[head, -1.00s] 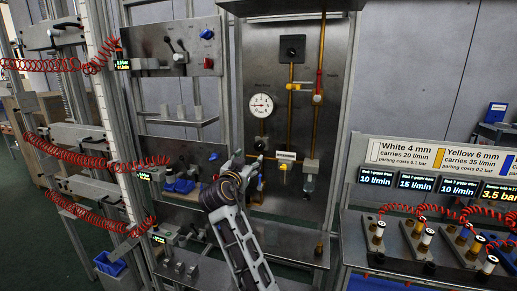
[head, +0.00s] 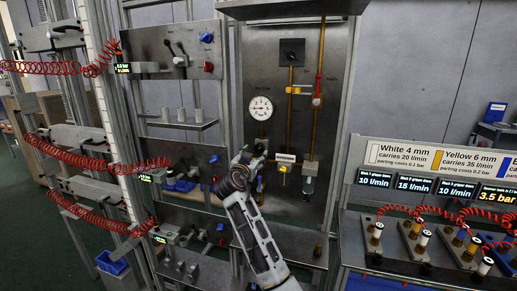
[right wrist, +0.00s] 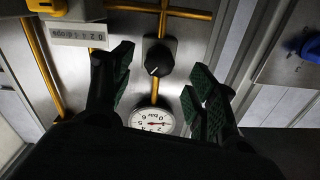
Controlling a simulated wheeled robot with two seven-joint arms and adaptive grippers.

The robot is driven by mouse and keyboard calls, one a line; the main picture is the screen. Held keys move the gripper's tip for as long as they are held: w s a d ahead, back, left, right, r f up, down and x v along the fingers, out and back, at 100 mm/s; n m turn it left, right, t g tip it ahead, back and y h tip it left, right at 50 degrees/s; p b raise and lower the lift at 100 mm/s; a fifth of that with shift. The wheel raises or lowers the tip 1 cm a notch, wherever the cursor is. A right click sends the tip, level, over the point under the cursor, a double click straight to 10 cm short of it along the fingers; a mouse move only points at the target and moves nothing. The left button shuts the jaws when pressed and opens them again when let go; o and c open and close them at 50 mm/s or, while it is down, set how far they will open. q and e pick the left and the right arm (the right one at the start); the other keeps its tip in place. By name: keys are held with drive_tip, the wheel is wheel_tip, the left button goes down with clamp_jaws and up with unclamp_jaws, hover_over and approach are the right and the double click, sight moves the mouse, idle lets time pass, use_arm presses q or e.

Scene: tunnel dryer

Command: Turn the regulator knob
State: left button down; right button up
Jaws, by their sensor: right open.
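My left gripper is not in view.
Brass pipes (head: 290,95) and a small counter (head: 285,158) are close to the right of my gripper. A panel with a blue knob (head: 206,38) stands at the left, with red coiled hoses. A bench with digital displays (head: 411,185) stands at the right.

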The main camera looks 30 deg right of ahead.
sight(258, 150)
drive_tip(key=shift+p+x, duration=0.85)
drive_tip(key=shift+x, duration=2.2)
drive_tip(key=shift+d, duration=0.1)
drive_tip(key=c, duration=1)
